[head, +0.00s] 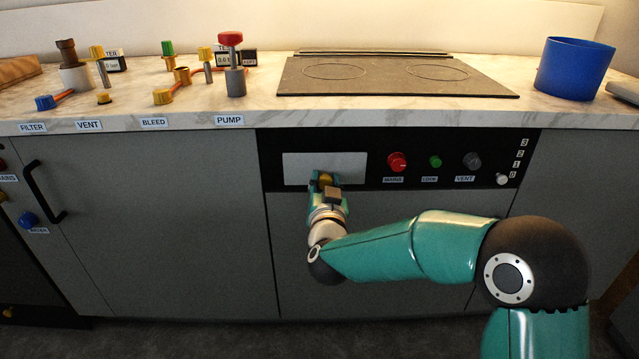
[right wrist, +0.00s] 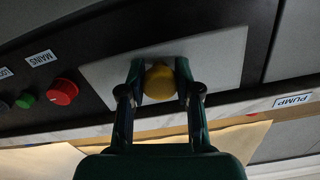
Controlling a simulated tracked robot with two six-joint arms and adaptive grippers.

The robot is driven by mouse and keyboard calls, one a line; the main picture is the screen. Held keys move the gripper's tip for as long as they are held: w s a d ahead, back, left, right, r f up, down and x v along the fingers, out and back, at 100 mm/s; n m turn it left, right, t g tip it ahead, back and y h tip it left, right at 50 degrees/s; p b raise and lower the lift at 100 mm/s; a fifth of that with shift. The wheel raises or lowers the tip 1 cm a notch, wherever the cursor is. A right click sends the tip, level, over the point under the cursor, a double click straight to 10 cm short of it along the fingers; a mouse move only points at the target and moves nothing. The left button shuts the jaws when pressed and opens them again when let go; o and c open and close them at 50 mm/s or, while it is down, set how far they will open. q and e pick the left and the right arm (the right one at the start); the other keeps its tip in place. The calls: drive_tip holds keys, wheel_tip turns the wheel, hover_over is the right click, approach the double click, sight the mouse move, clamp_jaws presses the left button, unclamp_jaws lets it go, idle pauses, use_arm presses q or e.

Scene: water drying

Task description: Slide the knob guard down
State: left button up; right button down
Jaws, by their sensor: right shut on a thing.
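A pale grey rectangular plate (head: 300,166), which looks like the knob guard, sits at the left of the black control panel. It also shows in the right wrist view (right wrist: 218,52). A yellow round knob (right wrist: 159,82) is on the plate; in the head view it sits near the plate's lower edge (head: 326,178). My right gripper (head: 325,182) is shut on the yellow knob, with one finger on each side of it, as the right wrist view shows (right wrist: 160,84). Whatever lies behind the plate is hidden. My left gripper is out of view.
Right of the plate are a red MAINS knob (head: 397,162), a green knob (head: 435,162), a grey VENT knob (head: 472,160) and a small white knob (head: 502,179) by a number scale. The counter above holds valves, a hob (head: 395,85) and a blue bucket (head: 574,70).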

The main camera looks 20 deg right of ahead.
wheel_tip(320, 180, down, 10)
drive_tip(key=b, duration=0.7)
drive_tip(key=shift+r, duration=0.15)
drive_tip(key=c, duration=0.9)
unclamp_jaws()
drive_tip(key=shift+o, duration=0.6)
drive_tip(key=v, duration=1.2)
